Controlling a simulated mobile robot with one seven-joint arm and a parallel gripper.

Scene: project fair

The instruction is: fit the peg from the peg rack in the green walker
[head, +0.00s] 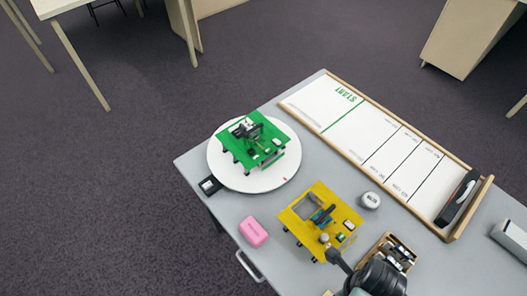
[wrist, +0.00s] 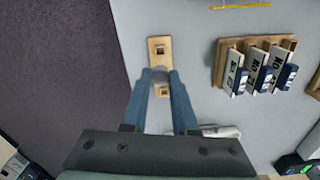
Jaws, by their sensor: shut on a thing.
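The green walker (head: 238,148) stands on a round white turntable (head: 222,171) at the table's left corner, with small parts on its top plate. In the wrist view, the wooden peg rack (wrist: 160,66) lies on the grey table under my gripper (wrist: 159,72). The rack has a square dark feature near its far end and another nearer, between the fingers. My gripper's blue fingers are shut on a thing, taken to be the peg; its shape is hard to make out. In the head view, my arm hides most of the rack at the bottom edge.
A yellow walker (head: 295,227) stands between my arm and the turntable. A wooden rack (wrist: 222,68) holds several labelled blocks, right of my fingers.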

